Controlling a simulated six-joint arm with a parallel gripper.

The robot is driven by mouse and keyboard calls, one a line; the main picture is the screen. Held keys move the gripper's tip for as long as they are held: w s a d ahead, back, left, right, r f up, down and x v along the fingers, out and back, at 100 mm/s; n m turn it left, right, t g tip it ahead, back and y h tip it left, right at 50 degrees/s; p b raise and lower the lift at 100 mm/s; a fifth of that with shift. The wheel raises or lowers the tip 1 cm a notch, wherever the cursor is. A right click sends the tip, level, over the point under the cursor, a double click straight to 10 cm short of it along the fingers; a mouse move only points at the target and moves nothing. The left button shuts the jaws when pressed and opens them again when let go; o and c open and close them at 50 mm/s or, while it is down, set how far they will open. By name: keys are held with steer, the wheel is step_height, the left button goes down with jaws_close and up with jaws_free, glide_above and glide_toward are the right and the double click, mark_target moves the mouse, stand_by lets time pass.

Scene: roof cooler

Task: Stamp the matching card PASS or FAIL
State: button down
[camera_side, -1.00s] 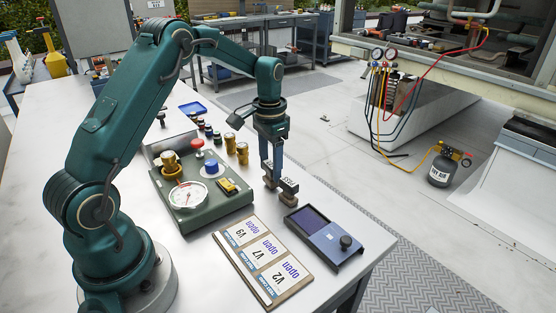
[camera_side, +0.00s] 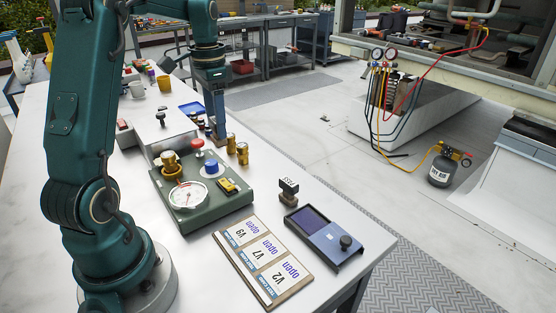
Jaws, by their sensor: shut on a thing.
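A tray (camera_side: 290,296) at the front of the bench holds three cards with "open" in purple: the V6 card (camera_side: 237,235), V7 card (camera_side: 258,253) and V2 card (camera_side: 279,272). My gripper (camera_side: 220,137) is low over the bench, behind the green test fixture (camera_side: 205,212) and beside two brass valves (camera_side: 231,142). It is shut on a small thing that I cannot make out.
The fixture carries a white gauge (camera_side: 188,195), a red knob (camera_side: 197,143), a blue knob (camera_side: 211,168) and a brass valve (camera_side: 171,160). Small capped parts (camera_side: 193,115) stand near my gripper. A blue tray (camera_side: 191,107) lies behind them. The bench right of the brass valves is clear.

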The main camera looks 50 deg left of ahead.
stand_by(0.4)
steer(key=shift+w+a+n, duration=0.1)
steer(key=shift+n, duration=0.6)
steer(key=shift+w+n, duration=0.25)
steer(key=shift+n, duration=0.15)
steer(key=w+d+f+m, duration=0.1)
steer(key=w+d+f, duration=0.15)
steer(key=d, duration=0.95)
steer(key=w+d+f, duration=0.2)
steer(key=w+d, duration=0.2)
steer(key=d, duration=0.7)
steer(key=shift+s+f, duration=0.1)
steer(key=shift+f, duration=2.1)
steer(key=shift+f, duration=0.5)
steer(key=shift+r, duration=0.1)
step_height(320, 180, up, 7)
